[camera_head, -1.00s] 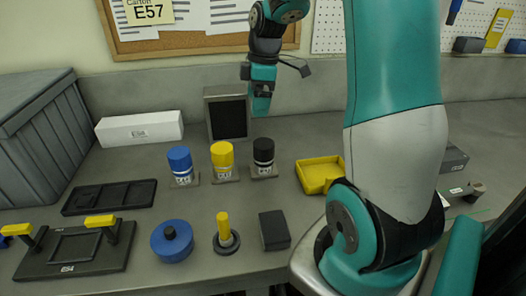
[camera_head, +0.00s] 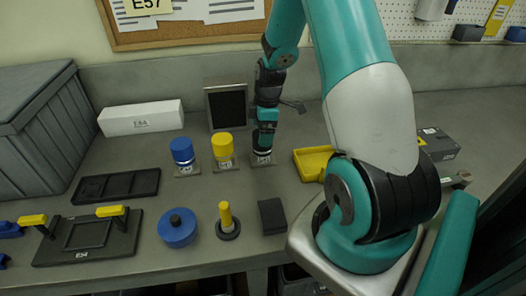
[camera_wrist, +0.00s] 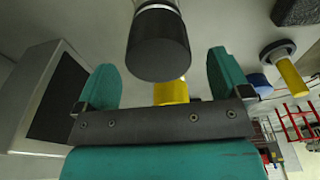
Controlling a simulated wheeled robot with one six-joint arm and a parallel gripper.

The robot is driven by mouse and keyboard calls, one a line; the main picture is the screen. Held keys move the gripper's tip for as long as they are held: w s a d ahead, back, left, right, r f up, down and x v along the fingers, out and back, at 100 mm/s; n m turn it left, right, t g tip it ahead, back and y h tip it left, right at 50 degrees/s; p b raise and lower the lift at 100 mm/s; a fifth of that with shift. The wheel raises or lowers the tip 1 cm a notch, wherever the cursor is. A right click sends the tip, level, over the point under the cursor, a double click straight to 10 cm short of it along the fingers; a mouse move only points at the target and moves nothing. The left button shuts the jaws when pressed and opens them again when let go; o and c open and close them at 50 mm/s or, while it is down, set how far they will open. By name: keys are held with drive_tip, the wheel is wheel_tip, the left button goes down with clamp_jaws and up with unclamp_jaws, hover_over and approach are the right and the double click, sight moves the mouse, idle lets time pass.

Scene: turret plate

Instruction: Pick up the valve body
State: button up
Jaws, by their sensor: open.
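No thing is readably marked as the valve body; the black-capped cylinder (camera_head: 263,143) is the one at my gripper. It stands upright on a small labelled base (camera_head: 262,159), at the right end of a row with a blue-capped (camera_head: 183,152) and a yellow-capped cylinder (camera_head: 222,147). My gripper (camera_head: 266,130) is directly over it, partly hiding its top. In the wrist view, the black cap (camera_wrist: 158,47) lies between the two teal fingers of my open gripper (camera_wrist: 161,72), with gaps on both sides. The yellow cylinder (camera_wrist: 171,92) shows behind it.
A dark-screened panel (camera_head: 227,107) stands close behind the row. A yellow tray (camera_head: 312,162) is to the right. In front lie a blue disc (camera_head: 177,228), a yellow-handled piece (camera_head: 226,219) and a dark block (camera_head: 271,215). A white box (camera_head: 140,119) is behind left.

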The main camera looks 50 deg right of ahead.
sight(262, 151)
drive_tip(key=shift+f+p, duration=0.65)
drive_tip(key=shift+f, duration=1.3)
drive_tip(key=shift+c, duration=0.3)
drive_tip(key=c, duration=1.4)
clamp_jaws()
drive_tip(key=shift+r, duration=0.2)
